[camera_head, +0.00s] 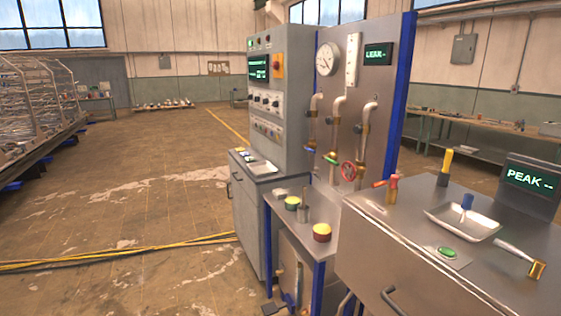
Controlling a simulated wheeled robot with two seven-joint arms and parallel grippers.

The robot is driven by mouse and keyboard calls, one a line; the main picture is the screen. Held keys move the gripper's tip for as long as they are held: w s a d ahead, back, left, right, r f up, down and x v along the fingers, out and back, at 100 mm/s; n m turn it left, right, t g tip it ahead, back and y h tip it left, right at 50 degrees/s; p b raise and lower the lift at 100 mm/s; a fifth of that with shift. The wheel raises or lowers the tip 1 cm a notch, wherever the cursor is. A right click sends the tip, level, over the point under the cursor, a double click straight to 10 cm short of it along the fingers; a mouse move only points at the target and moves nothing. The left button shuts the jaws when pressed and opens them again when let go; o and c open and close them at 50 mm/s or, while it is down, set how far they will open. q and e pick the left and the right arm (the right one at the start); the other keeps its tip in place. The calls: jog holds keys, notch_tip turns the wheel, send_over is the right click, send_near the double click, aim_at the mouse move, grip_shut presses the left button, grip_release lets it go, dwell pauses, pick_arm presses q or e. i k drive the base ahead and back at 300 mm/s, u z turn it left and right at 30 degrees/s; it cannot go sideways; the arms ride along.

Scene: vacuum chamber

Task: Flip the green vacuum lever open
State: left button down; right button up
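A small green handle (331,159), seemingly the green vacuum lever, sits low on the middle pipe (337,120) of the grey upright panel. It is too small to tell which way it is turned. A blue handle (309,149) is on the pipe to its left, and a red handwheel (348,172) is on the pipe to its right. Neither of my grippers shows in the head view.
A grey bench (420,285) at the right front carries a metal tray (440,218), a green button (447,252) and upright tools. A low shelf with green and red-yellow round items (322,232) stands below the panel. Yellow cables (120,255) cross the open floor at left.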

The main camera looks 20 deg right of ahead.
aim_at(333, 162)
jog(key=i, duration=1)
jog(key=z, duration=1.45)
